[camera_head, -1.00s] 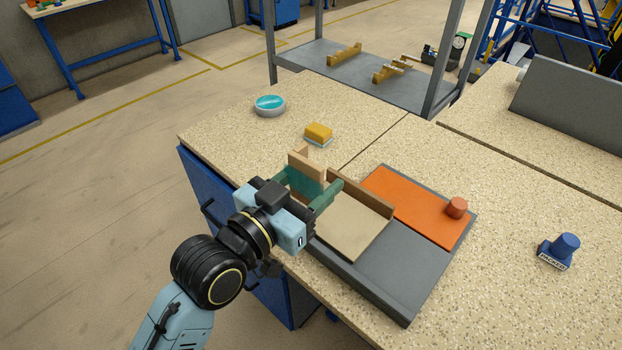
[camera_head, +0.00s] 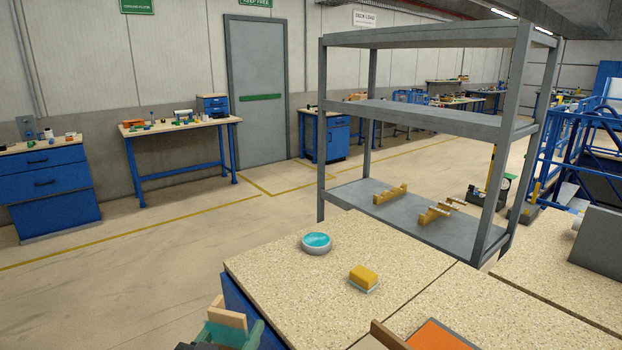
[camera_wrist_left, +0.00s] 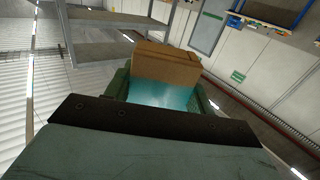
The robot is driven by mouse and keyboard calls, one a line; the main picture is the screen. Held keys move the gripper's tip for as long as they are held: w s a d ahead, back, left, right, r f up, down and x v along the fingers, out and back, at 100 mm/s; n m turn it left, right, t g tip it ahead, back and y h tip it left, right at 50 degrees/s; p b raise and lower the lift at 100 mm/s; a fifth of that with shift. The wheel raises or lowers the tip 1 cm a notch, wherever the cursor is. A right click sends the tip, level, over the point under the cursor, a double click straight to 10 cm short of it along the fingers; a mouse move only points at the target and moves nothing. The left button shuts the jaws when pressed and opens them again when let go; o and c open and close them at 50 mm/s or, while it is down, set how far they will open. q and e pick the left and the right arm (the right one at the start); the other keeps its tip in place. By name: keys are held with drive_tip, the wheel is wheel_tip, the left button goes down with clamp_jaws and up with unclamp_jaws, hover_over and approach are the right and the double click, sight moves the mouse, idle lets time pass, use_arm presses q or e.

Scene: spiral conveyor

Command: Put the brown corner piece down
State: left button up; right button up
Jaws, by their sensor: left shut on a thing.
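The brown corner piece (camera_head: 228,314) is a light wooden block at the bottom of the head view. It stands up from the green fingers of my left gripper (camera_head: 235,332), which is shut on it. The gripper is by the left edge of the speckled worktable (camera_head: 330,300), mostly cut off by the frame. In the left wrist view the brown piece (camera_wrist_left: 165,68) sits between the green fingers (camera_wrist_left: 162,92), clear of any surface I can see. Its lower part is hidden. My right gripper is not in view.
A round dish with teal contents (camera_head: 317,242) and a yellow block (camera_head: 363,278) on a pale base stand on the worktable. A tray with an orange panel (camera_head: 438,336) is partly cut off below. A grey shelf rack (camera_head: 415,225) with wooden pieces stands behind.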

use_arm(q)
drive_tip(key=s+a+f+n+y, duration=0.2)
drive_tip(key=a+f+y, duration=0.1)
drive_tip(key=a, duration=0.5)
drive_tip(key=shift+a+n+t+y, duration=0.2)
drive_tip(key=shift+n+t+y, duration=0.15)
drive_tip(key=shift+y, duration=0.35)
drive_tip(key=shift+r, duration=0.1)
